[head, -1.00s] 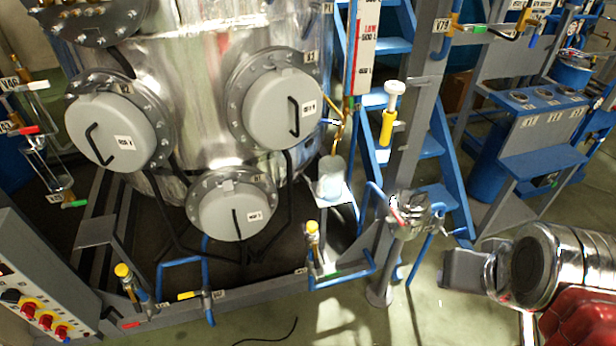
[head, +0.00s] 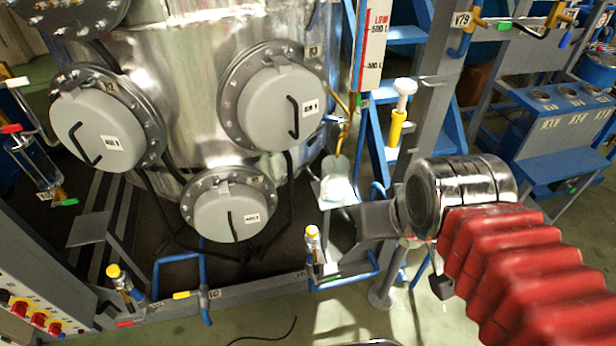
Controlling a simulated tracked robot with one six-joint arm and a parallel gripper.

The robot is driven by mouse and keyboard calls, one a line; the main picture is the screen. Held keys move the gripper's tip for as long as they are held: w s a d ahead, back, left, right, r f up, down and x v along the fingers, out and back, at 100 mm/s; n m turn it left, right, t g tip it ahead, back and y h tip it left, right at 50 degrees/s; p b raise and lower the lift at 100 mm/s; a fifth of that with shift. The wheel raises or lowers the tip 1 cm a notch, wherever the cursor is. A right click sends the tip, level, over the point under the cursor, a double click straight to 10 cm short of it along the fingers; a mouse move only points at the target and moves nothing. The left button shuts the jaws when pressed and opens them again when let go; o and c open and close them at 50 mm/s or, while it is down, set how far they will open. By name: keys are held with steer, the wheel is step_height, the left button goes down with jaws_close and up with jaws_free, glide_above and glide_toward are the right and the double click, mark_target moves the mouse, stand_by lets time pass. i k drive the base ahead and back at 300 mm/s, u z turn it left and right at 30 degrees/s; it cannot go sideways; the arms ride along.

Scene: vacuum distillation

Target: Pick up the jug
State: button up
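The jug (head: 338,185) is a small, pale, translucent vessel. It stands on a small grey shelf in front of the big steel tank, just below an amber-coloured tube. My gripper (head: 372,219) is a grey blocky end on my arm, which reaches in from the right. It is just right of and slightly below the jug in the picture. A small gap shows between them, but I cannot tell the depth. The fingers are seen too edge-on to tell whether they are open.
The steel tank (head: 185,100) with round grey hatches fills the left and centre. A grey upright post (head: 428,95) and blue steps (head: 400,33) are behind. Open floor lies at the bottom centre.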

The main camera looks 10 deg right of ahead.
mark_target(332, 183)
steer(key=u, duration=0.5)
steer(key=i, duration=0.85)
steer(key=u, duration=0.35)
